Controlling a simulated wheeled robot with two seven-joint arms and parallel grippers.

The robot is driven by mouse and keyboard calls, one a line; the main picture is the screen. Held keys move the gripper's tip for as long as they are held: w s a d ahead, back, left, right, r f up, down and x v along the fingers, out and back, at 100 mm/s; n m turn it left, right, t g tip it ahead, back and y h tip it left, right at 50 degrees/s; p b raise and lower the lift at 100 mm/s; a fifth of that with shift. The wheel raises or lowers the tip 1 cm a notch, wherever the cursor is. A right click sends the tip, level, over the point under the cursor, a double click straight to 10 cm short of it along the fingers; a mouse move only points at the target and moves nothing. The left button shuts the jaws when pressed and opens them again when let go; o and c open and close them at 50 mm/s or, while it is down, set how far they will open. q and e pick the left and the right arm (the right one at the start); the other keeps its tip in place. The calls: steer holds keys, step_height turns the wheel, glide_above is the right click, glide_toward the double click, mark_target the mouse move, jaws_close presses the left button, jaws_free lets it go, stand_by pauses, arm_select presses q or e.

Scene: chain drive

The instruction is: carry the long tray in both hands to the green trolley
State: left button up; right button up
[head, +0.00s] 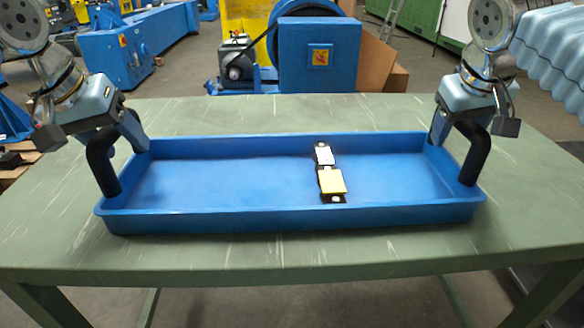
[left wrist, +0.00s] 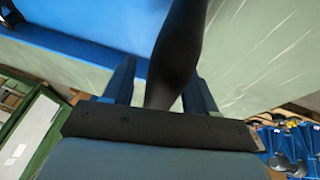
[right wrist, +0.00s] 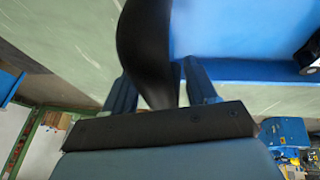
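The long blue tray (head: 290,219) sits level on the green table, with a black handle at each short end. My left gripper (head: 118,140) is at the left handle (head: 101,165). In the left wrist view that handle (left wrist: 178,50) passes between the two blue fingers, with a gap visible beside it. My right gripper (head: 455,130) is at the right handle (head: 474,155). In the right wrist view the handle (right wrist: 147,45) passes between the fingers, with a narrow gap beside it. A black item with yellow and white parts (head: 331,182) lies in the tray, right of its middle.
The green table (head: 250,262) is bare around the tray. Behind it stand a large blue machine (head: 318,62) and a blue beam (head: 140,45). A green container (head: 418,18) is at the back right. I cannot identify the green trolley with certainty.

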arm_select(q)
jaws_close()
arm_select(e)
jaws_close()
arm_select(q)
steer(key=shift+r, duration=0.2)
arm_select(e)
steer(key=shift+r, duration=0.1)
stand_by(0.6)
